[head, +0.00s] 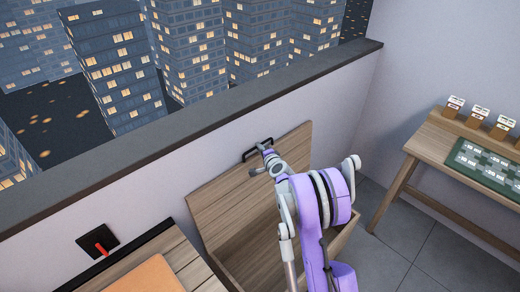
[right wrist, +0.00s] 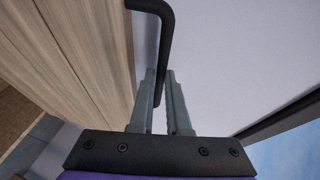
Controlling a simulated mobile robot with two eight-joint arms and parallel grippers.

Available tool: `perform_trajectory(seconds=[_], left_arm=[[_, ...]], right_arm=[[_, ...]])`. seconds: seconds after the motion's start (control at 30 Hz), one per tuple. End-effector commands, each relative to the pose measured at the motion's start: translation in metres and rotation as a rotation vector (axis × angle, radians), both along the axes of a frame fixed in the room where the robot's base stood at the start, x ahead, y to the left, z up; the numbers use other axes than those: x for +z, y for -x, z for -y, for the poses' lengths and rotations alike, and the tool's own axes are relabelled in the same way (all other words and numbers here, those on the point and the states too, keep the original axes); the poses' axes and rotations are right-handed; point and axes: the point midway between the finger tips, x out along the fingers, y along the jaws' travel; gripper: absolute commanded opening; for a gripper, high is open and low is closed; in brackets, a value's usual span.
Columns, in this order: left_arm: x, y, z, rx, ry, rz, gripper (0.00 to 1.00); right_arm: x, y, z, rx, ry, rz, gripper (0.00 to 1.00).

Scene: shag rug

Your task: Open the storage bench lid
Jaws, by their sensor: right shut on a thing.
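The storage bench (head: 340,246) stands against the low wall, and its wooden lid (head: 222,205) is raised steeply toward that wall. The open inside of the bench shows below the lid, partly hidden by my right arm. A black handle (head: 248,153) is at the lid's upper edge. My right gripper (head: 262,161) is at this handle and shut on it. In the right wrist view the handle (right wrist: 166,28) runs down between the fingers (right wrist: 160,100), with the lid's wood (right wrist: 75,55) on the left. My left gripper is not in view.
A wooden surface with an orange pad (head: 145,277) is at the lower left, below a black wall plate with a red lever (head: 100,246). A wooden table (head: 430,146) with a green mat (head: 485,168) and small card holders stands at the right. Tiled floor (head: 400,245) lies between.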

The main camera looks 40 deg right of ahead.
Motion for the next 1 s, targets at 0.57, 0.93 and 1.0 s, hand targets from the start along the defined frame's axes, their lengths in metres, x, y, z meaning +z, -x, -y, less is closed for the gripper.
perform_trajectory(seconds=[0.57,0.93,1.0], left_arm=[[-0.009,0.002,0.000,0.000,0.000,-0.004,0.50],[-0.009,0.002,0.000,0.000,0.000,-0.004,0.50],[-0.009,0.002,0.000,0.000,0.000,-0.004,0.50]], right_arm=[[-0.006,0.081,0.007,0.001,0.000,-0.003,0.00],[-0.007,0.086,0.005,0.007,0.001,-0.004,0.00],[-0.007,0.086,0.005,0.008,0.000,-0.004,0.26]])
